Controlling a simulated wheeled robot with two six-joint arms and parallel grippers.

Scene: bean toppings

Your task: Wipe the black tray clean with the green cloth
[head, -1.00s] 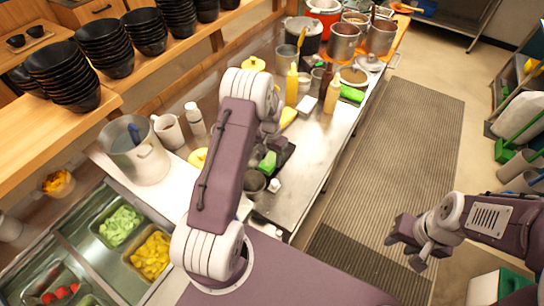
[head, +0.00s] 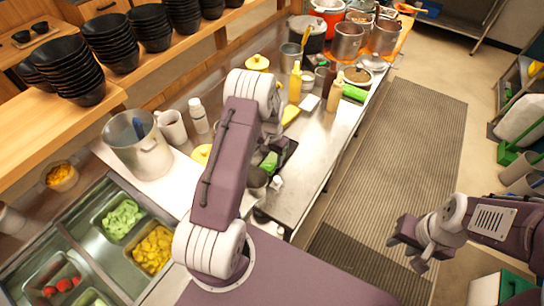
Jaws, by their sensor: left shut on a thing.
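The black tray (head: 290,149) lies on the steel counter, right of my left arm and partly hidden by it. The green cloth (head: 269,162) is at the tray, bunched up and partly covered. My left gripper (head: 270,142) reaches down there and is shut on the cloth; my own arm hides most of its fingers. My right gripper (head: 404,252) hangs over the floor at the right, with its fingers apart and nothing between them.
A small dark cup (head: 256,180) stands close to the tray's near side. A large steel pot (head: 137,145), a white mug (head: 171,127) and a white bottle (head: 198,116) stand left of my arm. Yellow bottles (head: 295,83) stand behind. Bare counter (head: 313,145) lies right of the tray.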

